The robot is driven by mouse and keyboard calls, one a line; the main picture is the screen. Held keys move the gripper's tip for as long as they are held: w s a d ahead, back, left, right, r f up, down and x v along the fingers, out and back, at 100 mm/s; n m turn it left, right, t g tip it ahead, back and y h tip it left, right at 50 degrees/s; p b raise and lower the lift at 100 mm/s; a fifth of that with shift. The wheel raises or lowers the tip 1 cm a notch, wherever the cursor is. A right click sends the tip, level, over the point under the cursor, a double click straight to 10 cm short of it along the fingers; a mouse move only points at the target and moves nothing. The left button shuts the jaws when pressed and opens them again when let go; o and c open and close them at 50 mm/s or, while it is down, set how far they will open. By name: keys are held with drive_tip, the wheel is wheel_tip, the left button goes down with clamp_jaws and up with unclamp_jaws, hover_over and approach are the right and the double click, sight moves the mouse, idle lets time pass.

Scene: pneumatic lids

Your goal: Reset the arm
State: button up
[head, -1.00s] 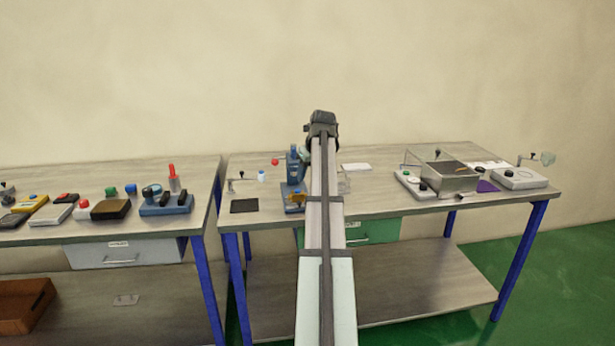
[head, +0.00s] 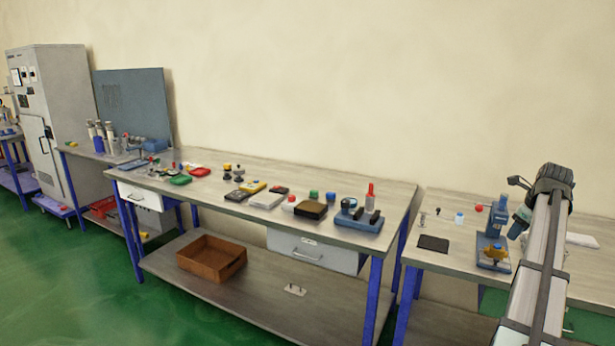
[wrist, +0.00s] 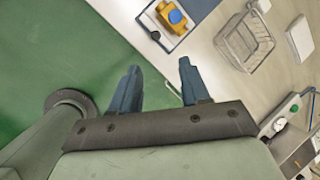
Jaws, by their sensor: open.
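My arm (head: 541,270) reaches up at the right side of the head view, over the right-hand bench. My gripper shows in the wrist view (wrist: 158,88), with its two blue fingers apart and nothing between them. The fingers are over the green floor and the bench's front edge. In the head view part of the gripper shows left of the arm's end, by the blue press (head: 495,218). A blue base with a yellow part (wrist: 172,17) lies beyond the fingers in the wrist view.
A wire basket (wrist: 245,42) and a white block (wrist: 299,38) are on the bench. The middle bench (head: 330,183) carries several small devices, with a brown crate (head: 211,257) on its lower shelf. A grey cabinet (head: 62,120) stands far left. Green floor lies open in front.

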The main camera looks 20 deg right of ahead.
drive_tip(key=s+a+f+n+h, duration=0.3)
drive_tip(key=f+n, duration=0.6)
drive_tip(key=n, duration=0.8)
drive_tip(key=s+a+f+n+g+y, duration=0.15)
drive_tip(key=a+f+n, duration=0.25)
drive_tip(key=a+f, duration=1.1)
drive_tip(key=a+f+n+g+y, duration=0.25)
drive_tip(key=a+f+n, duration=0.25)
drive_tip(key=a+f, duration=1)
drive_tip(key=s+a+f+n+g+y, duration=0.1)
drive_tip(key=s+a+f+g, duration=0.1)
drive_tip(key=s+a+f, duration=0.5)
drive_tip(key=s+a+f+n+g+y, duration=0.1)
drive_tip(key=s+a+f+n, duration=0.1)
drive_tip(key=a+f, duration=0.85)
drive_tip(key=s+a+f+n+g, duration=0.2)
drive_tip(key=s+a+f, duration=0.3)
drive_tip(key=s+a, duration=0.2)
drive_tip(key=s+a+f+n+g+h, duration=0.1)
drive_tip(key=s+a+f+n+g, duration=0.1)
drive_tip(key=s+a+f, duration=0.2)
drive_tip(key=s+a, duration=0.3)
drive_tip(key=s, duration=0.1)
drive_tip(key=shift+s+a+f, duration=0.15)
drive_tip(key=shift+s+f, duration=0.2)
